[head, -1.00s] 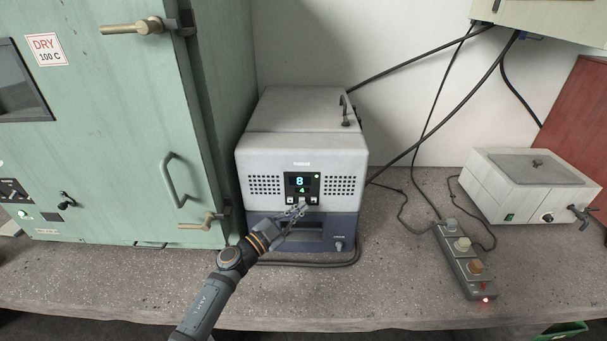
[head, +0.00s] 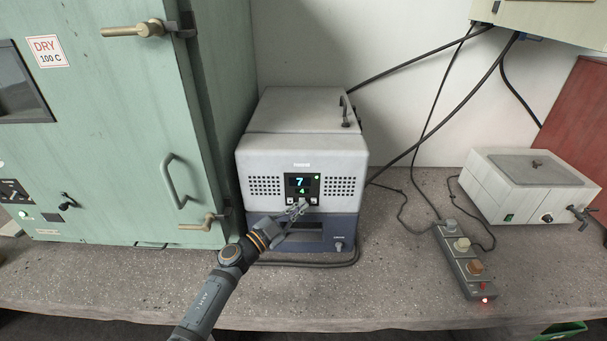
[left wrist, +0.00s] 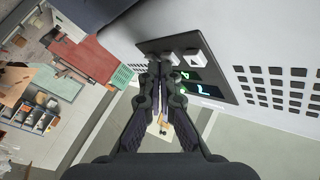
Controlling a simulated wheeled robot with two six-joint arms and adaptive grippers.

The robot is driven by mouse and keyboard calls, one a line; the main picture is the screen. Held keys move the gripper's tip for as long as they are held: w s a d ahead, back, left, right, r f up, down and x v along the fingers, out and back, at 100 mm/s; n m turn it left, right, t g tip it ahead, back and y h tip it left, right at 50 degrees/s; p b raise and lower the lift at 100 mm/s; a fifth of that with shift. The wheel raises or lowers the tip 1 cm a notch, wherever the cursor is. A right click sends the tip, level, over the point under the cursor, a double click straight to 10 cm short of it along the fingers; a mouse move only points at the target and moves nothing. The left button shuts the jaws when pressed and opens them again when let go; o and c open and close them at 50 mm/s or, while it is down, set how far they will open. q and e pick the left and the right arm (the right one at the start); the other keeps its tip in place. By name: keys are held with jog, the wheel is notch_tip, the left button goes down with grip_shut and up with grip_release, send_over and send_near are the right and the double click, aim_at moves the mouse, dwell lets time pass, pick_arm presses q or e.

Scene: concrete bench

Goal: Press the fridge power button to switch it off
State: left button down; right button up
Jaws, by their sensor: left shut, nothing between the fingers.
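The small fridge (head: 301,150) is a pale grey box on a dark blue base, with its front facing me. Its black panel shows a blue 7 above a green 4 on the display (head: 300,185). A green light (head: 317,178) glows at the panel's upper right. Small pale buttons sit along the panel's lower edge, one at the left (head: 290,201) and one at the right (head: 313,201). My left gripper (head: 302,206) is shut and empty at that lower edge. In the left wrist view its fingertips (left wrist: 160,70) overlap the button row; I cannot tell whether they touch.
A green oven (head: 120,150) stands close on the left with a protruding handle (head: 175,182). A power strip (head: 465,258) with a red light and a white bath (head: 530,185) are at the right. Cables run behind. The concrete bench (head: 400,290) is clear in front.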

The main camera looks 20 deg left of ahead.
dwell(0.5)
pick_arm(q)
jog(key=shift+s+d+p, duration=0.15)
jog(key=shift+s+p, duration=0.25)
jog(key=shift+p, duration=0.1)
jog(key=shift+s, duration=0.1)
jog(key=s+d+p, duration=0.1)
jog(key=s+p, duration=0.1)
jog(key=s, duration=0.3)
jog(key=shift+s+d, duration=0.35)
jog(key=shift+s, duration=0.05)
